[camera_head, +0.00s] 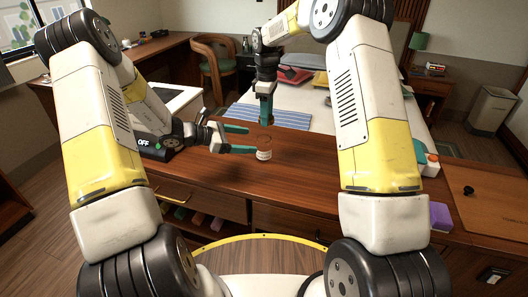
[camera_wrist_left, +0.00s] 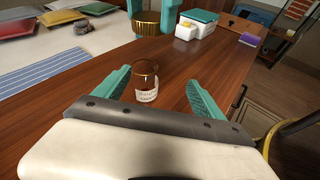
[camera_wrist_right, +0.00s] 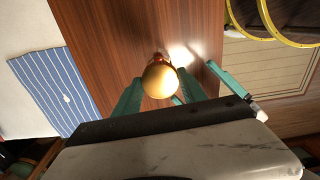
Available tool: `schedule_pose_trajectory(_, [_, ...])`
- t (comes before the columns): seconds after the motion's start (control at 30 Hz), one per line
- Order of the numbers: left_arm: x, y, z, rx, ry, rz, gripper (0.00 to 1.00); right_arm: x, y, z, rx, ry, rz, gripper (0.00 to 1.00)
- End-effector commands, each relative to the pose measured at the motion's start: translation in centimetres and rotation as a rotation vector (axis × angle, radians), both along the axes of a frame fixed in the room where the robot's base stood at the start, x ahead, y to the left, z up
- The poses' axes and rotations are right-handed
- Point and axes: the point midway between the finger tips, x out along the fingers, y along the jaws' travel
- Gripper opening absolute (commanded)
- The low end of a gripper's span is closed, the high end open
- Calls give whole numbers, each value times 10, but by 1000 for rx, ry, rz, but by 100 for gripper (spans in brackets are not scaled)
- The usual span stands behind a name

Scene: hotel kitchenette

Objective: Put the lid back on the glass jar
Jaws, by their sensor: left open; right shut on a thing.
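The glass jar (camera_head: 264,154) stands open and upright on the wooden counter, with a white label; it also shows in the left wrist view (camera_wrist_left: 146,88). The gold lid (camera_wrist_left: 146,24) is held in my right gripper (camera_head: 266,118), above the jar and apart from it. In the right wrist view the lid (camera_wrist_right: 160,80) hides most of the jar. My left gripper (camera_head: 252,140) is open, low over the counter. Its two teal fingers point at the jar, one on either side of it in the left wrist view, with no clear contact.
A blue striped cloth (camera_wrist_right: 55,88) lies beyond the counter. A black device marked OFF (camera_head: 148,145) sits left of the jar. A teal-topped white box (camera_head: 428,160), a purple block (camera_head: 440,216) and a small black knob (camera_head: 468,190) are at the right. The counter around the jar is clear.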

Motion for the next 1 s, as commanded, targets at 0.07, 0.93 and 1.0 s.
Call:
schedule_pose_trajectory(0.07, [10, 5, -19, -56, 52, 63, 80, 4, 4, 6, 2, 0, 42, 11])
schedule_pose_trajectory(0.93, [38, -23, -50, -120, 106, 135, 80, 8, 9, 12, 3, -1, 94, 11])
schedule_pose_trajectory(1.0, [43, -35, -54, -120, 107, 135, 80, 8, 9, 12, 3, -1, 94, 11])
